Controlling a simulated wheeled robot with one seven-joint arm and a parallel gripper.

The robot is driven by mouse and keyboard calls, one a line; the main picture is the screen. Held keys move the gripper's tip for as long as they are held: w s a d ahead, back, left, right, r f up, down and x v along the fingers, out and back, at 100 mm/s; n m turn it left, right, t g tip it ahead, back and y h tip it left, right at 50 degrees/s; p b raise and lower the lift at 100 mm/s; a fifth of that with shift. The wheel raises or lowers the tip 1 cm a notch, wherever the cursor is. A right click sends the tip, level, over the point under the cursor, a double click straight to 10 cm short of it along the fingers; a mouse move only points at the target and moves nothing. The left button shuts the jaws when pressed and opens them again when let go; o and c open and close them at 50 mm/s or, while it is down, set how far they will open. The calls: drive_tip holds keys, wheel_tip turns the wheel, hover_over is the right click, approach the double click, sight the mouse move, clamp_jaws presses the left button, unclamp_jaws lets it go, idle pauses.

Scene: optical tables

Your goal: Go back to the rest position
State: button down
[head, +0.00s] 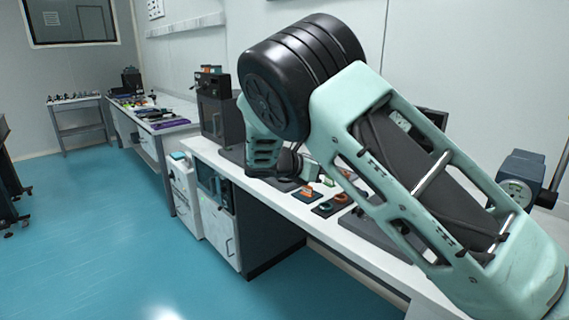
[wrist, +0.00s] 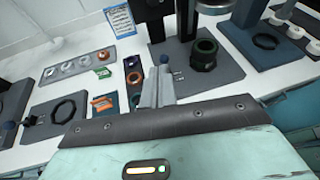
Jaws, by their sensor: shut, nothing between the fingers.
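My gripper (wrist: 158,82) shows in the wrist view with its two grey fingers together and nothing between them. It is above the white table (wrist: 215,102), near a dark pad with small parts. In the head view my pale green arm bends over the table and its end reaches down at the middle. The fingertips cannot be made out there.
A dark base with a black ring part (wrist: 203,55) stands right of the fingers. An orange part (wrist: 102,104) and a black ring (wrist: 65,110) lie left. A black box-shaped device (head: 217,105) stands on the table.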

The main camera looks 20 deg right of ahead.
drive_tip(key=s+a+f+m+g+y, duration=0.1)
drive_tip(key=s+a+f+m+y, duration=0.2)
drive_tip(key=s+a, duration=0.45)
drive_tip(key=s+a+f+m+g+y, duration=0.1)
drive_tip(key=s+a+m+y, duration=0.2)
drive_tip(key=s+a+y, duration=0.45)
drive_tip(key=s+a+r+m+y, duration=0.1)
drive_tip(key=s+a+m+y, duration=0.1)
drive_tip(key=s, duration=0.9)
drive_tip(key=s+a+r+m+y, duration=0.1)
drive_tip(key=s+a+m, duration=0.3)
drive_tip(key=s, duration=0.8)
drive_tip(key=shift+s+a+r+m+y, duration=0.2)
drive_tip(key=shift+a+r+m+y, duration=0.2)
drive_tip(key=shift+a, duration=0.85)
